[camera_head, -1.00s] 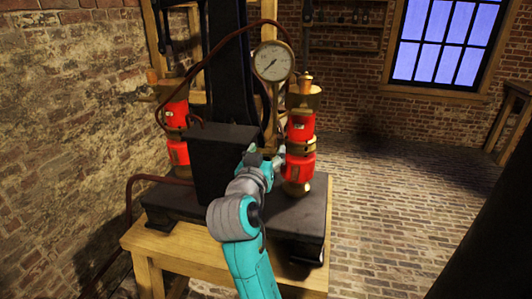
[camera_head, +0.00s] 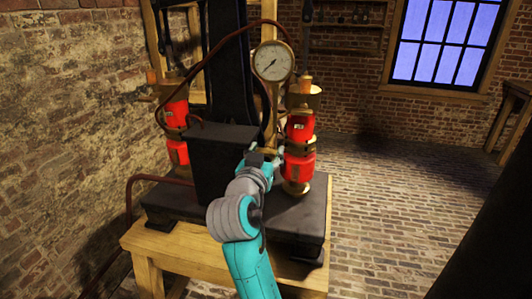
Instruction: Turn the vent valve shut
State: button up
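My arm reaches up from the bottom of the camera_head view. My gripper (camera_head: 279,156) is at the left side of the right red and brass cylinder (camera_head: 300,166), close to its middle. The gripper is small and partly hidden by my own wrist, so I cannot tell whether its fingers are open or shut, or whether they touch anything. I cannot make out the vent valve clearly; it may be hidden behind the gripper and wrist. A round white pressure gauge (camera_head: 273,61) with a dark needle stands above the gripper.
A black box (camera_head: 223,165) stands just left of my wrist. A second red cylinder (camera_head: 177,115) is farther left. All stand on a dark base (camera_head: 290,222) on a wooden table (camera_head: 178,254). Brown hoses loop around the machine. The brick floor at the right is open.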

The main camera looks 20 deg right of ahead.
dwell(0.3)
jog(key=v, duration=1.2)
jog(key=s+f+n+t+y, duration=0.1)
jog(key=s+f+n+y, duration=0.25)
jog(key=f, duration=0.75)
jog(key=s+f+n+t+y, duration=0.1)
jog(key=s+f+n+y, duration=0.3)
jog(key=f, duration=0.7)
jog(key=s+d+f+n+g+y, duration=0.1)
jog(key=s+f+n+y, duration=0.2)
jog(key=s+f, duration=0.8)
jog(key=s+d+r+m, duration=0.1)
jog(key=s, duration=1.1)
jog(key=s+d+r+m, duration=0.1)
jog(key=s+r+m, duration=0.1)
jog(key=s, duration=0.9)
jog(key=shift+s+g, duration=0.4)
